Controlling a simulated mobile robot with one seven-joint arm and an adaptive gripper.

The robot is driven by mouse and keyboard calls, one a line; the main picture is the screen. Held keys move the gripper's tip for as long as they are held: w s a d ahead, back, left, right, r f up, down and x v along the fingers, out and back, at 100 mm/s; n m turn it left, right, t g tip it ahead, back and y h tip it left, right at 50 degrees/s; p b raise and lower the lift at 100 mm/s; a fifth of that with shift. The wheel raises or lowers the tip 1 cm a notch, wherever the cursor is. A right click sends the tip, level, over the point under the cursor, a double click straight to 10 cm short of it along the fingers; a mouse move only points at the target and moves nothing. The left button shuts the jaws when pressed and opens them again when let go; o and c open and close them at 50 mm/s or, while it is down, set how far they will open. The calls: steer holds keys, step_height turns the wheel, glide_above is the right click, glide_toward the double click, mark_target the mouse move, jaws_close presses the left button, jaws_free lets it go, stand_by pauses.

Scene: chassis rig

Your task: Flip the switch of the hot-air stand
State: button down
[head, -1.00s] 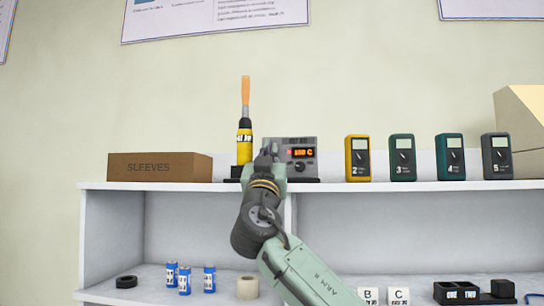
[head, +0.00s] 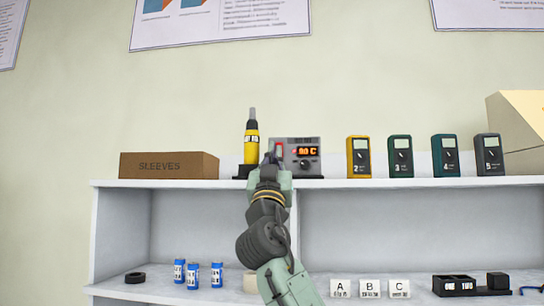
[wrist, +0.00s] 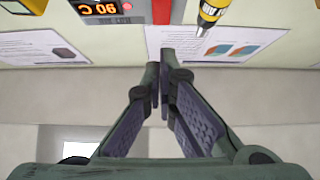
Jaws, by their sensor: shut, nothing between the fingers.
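The hot-air stand (head: 290,168) is a grey box on the upper shelf, with a lit orange display (head: 306,151) and a dark knob. A red switch (head: 278,149) shows at the left of its front. The display (wrist: 98,8) and the red switch (wrist: 162,10) also show at the top of the wrist view, upside down. The yellow hot-air tool (head: 251,145) stands upright left of the box, with a bare grey nozzle. My gripper (head: 272,160) is shut and empty, in front of the box just below the switch; the wrist view shows its fingertips (wrist: 161,80) apart from the switch.
A brown SLEEVES box (head: 168,166) stands left on the upper shelf (head: 400,184). Several meters stand to the right, the nearest a yellow one (head: 358,157). The lower shelf holds blue batteries (head: 192,275), lettered blocks (head: 370,288) and a black holder (head: 457,285).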

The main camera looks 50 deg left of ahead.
steer(key=s+d+f+b, duration=0.3)
steer(key=f, duration=0.4)
steer(key=shift+f, duration=0.2)
stand_by(0.4)
